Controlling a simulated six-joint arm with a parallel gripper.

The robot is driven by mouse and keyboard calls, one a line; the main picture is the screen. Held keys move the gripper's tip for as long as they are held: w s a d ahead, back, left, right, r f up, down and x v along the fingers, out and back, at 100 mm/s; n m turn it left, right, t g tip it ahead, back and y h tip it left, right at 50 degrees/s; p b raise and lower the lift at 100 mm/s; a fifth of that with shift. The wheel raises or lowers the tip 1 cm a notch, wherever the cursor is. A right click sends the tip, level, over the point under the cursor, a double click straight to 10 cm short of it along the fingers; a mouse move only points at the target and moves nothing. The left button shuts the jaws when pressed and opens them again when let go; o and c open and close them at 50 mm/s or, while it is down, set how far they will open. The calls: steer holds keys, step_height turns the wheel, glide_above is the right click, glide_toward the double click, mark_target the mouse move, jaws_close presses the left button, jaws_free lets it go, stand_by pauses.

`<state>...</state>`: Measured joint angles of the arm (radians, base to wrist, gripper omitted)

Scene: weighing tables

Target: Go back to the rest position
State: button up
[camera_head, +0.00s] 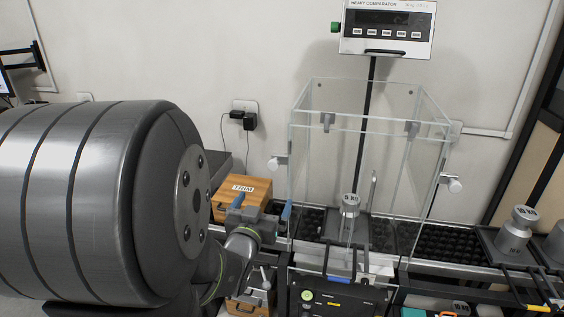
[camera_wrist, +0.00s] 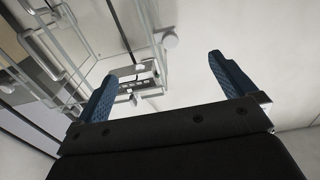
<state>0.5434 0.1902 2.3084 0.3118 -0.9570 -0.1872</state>
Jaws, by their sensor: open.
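My gripper (camera_head: 262,206) is low in the middle of the head view, in front of a wooden box and left of the glass enclosure (camera_head: 300,140). Its two blue fingers stand wide apart with nothing between them. In the wrist view my gripper (camera_wrist: 162,68) is also open and empty, with the pale wall and part of the glass enclosure beyond it. The wrist view is tilted. A silver weight (camera_head: 349,206) stands upright inside the enclosure, apart from my gripper.
The wooden box (camera_head: 228,187) bears a white label. A comparator display (camera_head: 388,28) stands on a pole behind the enclosure. More silver weights (camera_head: 515,233) stand at the right. A dark control panel (camera_head: 335,299) is in front.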

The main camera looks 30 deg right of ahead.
steer(key=r+x, duration=0.1)
steer(key=x, duration=0.7)
steer(key=shift+d+r, duration=0.2)
steer(key=shift+r, duration=0.15)
stand_by(0.6)
steer(key=v, duration=1)
steer(key=x, duration=1)
steer(key=shift+v, duration=2.95)
